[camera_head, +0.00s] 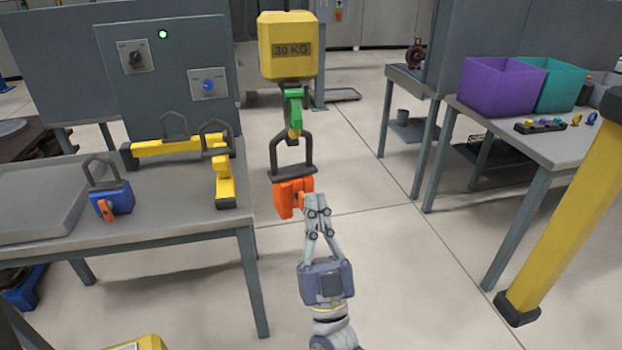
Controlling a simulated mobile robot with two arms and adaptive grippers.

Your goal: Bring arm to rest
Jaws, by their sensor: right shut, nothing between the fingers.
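My right gripper (318,204) reaches up from the bottom middle. Its fingers are shut and empty, with the tips just right of an orange block (290,198). I cannot tell whether they touch it. The orange block has a dark loop handle (292,152) and hangs from a green hook (294,110). The hook is under a yellow hoist block (287,47) marked 30 KG. My left gripper is not in view.
On the left table (130,240) are a blue block (111,197) with a dark handle, yellow parts (226,182) and a grey tray (35,203). The right table (560,143) holds a purple bin (500,87) and a teal bin (556,88). A yellow post (570,215) stands at right. Floor between is open.

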